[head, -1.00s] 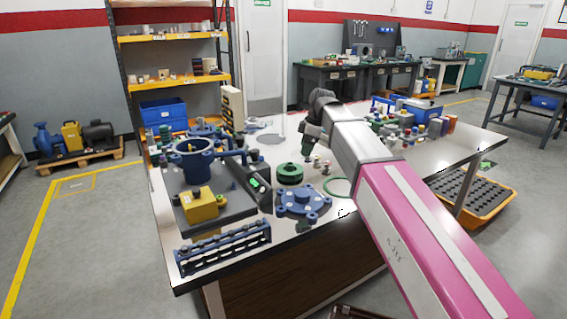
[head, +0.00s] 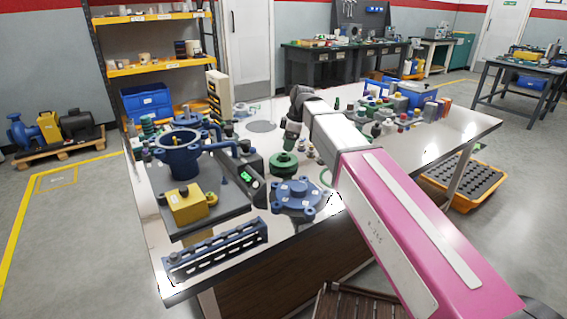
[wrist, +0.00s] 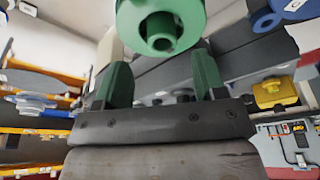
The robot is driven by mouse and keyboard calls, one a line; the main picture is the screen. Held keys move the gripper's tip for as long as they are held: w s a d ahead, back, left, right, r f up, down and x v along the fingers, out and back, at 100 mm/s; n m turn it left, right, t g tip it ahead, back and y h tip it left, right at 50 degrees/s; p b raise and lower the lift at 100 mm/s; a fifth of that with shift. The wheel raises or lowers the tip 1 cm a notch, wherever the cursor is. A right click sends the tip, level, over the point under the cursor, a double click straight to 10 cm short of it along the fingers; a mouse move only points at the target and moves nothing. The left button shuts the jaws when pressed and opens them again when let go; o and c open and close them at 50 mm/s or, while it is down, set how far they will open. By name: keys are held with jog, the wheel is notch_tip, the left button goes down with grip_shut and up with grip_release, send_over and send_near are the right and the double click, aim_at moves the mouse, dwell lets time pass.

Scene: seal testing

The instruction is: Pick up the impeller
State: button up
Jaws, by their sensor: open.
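A green round part with a raised hub, which I take to be the impeller (head: 284,164), lies on the table between the black block and the blue flanged cover. In the wrist view, a green disc with a hollow hub (wrist: 162,28), seemingly the same part, shows just beyond my fingertips. My gripper (wrist: 161,78) is open, with its two green fingers apart and nothing between them. In the head view my gripper (head: 291,141) hangs close above the far side of the green part. I cannot tell whether they touch.
A blue pump housing (head: 180,158) and a yellow box (head: 188,203) stand on a dark plate at left. The blue flanged cover (head: 299,196) lies close in front of the green part. A slotted blue rack (head: 216,249) lies at the front edge. Small parts crowd the right.

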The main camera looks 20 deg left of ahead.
aim_at(284, 153)
jog(key=x, duration=0.5)
jog(key=shift+s, duration=0.15)
jog(key=shift+r, duration=0.1)
grip_shut()
